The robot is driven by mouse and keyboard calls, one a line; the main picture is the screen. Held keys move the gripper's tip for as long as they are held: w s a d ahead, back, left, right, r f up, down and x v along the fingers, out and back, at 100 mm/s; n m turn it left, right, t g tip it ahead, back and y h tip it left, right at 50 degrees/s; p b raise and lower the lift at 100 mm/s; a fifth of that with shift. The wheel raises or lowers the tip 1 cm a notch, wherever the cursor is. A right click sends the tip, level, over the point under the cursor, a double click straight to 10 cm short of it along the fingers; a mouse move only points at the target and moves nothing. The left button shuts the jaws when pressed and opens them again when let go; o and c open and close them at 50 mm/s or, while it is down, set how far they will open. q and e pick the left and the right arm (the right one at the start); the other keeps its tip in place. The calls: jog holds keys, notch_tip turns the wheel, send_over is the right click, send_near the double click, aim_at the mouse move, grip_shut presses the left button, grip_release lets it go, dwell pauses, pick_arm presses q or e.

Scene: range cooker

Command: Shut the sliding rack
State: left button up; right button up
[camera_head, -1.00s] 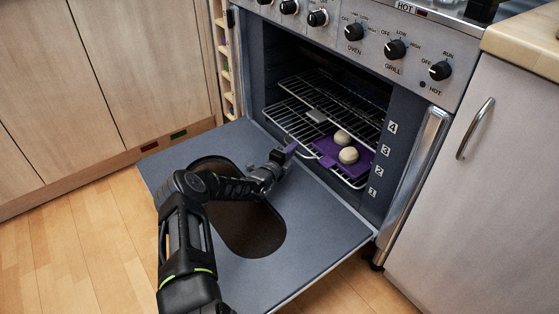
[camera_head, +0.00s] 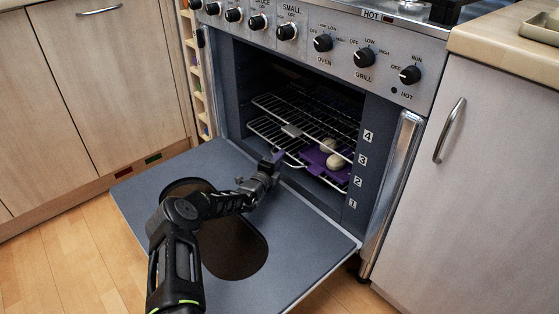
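The sliding rack (camera_head: 263,131) is the lower wire shelf in the oven, and its front part sticks out past the upper rack (camera_head: 269,104). It carries a purple tray (camera_head: 312,160) with two pale round buns (camera_head: 335,161). My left gripper (camera_head: 275,158) is at the rack's front edge, above the open oven door (camera_head: 142,190). Its tip looks very close to the front wire; I cannot tell if they touch. The fingers are too small and dark to show whether they are open or shut. My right gripper is out of view.
The drop-down door lies open below the rack, with my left arm over its dark window (camera_head: 235,250). The oven's side wall with shelf numbers (camera_head: 360,160) and a vertical chrome handle (camera_head: 392,190) stand at right. A wooden cupboard (camera_head: 450,210) is farther right.

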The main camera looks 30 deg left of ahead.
pick_arm(q)
jog(key=shift+s+r, duration=0.1)
jog(key=s+p, duration=0.1)
jog(key=s, duration=0.1)
jog(key=s+p, duration=0.3)
jog(key=s, duration=0.1)
jog(key=shift+s+d+r+p, duration=0.3)
jog(key=shift+s+r+p, duration=0.05)
jog(key=shift+r, duration=0.05)
jog(key=shift+s+d+f, duration=0.1)
jog(key=shift+s, duration=0.3)
jog(key=shift+c, duration=0.4)
